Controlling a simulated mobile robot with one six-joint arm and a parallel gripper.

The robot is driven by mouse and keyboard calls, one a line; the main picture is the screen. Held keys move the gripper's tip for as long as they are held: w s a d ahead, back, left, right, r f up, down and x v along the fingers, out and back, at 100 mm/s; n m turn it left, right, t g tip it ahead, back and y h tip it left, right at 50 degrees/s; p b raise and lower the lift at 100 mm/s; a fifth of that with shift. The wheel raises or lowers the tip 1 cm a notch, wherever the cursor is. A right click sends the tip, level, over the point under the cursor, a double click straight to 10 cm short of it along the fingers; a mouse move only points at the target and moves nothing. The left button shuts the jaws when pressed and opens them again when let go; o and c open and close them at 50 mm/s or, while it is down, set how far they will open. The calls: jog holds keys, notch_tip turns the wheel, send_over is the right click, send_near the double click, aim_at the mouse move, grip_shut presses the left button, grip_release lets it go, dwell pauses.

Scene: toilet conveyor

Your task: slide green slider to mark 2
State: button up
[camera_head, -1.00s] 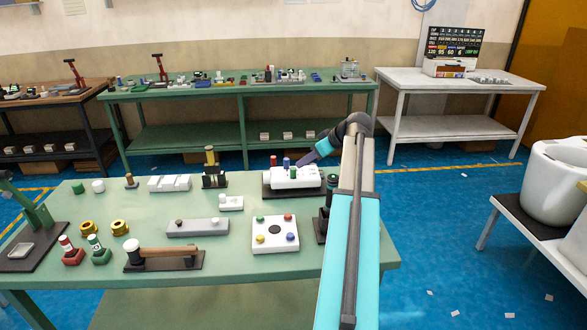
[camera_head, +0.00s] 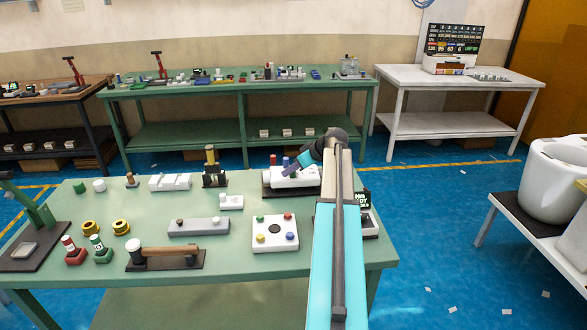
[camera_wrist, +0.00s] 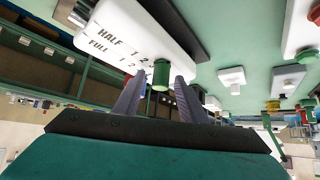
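The white slider block (camera_head: 281,182) stands on a dark base at the back right of the green table. Its red slider (camera_head: 273,160) and blue slider (camera_head: 286,162) show in the head view. The green slider (camera_wrist: 160,76) shows in the wrist view, near a printed "2"; its exact setting against the marks cannot be told. The block (camera_wrist: 135,35) there carries the words HALF and FULL with numbers. My gripper (camera_wrist: 158,92) is open, with one finger on each side of the green slider and small gaps showing. In the head view my gripper (camera_head: 298,164) hides the green slider.
A small white switch box (camera_head: 231,202) and a white panel with coloured buttons (camera_head: 275,233) stand left of my arm. A device with a small lit screen (camera_head: 362,199) is at the table's right edge. Bare table lies in front of the block.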

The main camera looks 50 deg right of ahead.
grip_shut()
jog(key=shift+s+d+f+b, duration=0.15)
jog(key=shift+s+d+b, duration=0.15)
jog(key=shift+d+b, duration=0.15)
jog(key=shift+s+d, duration=0.35)
grip_release()
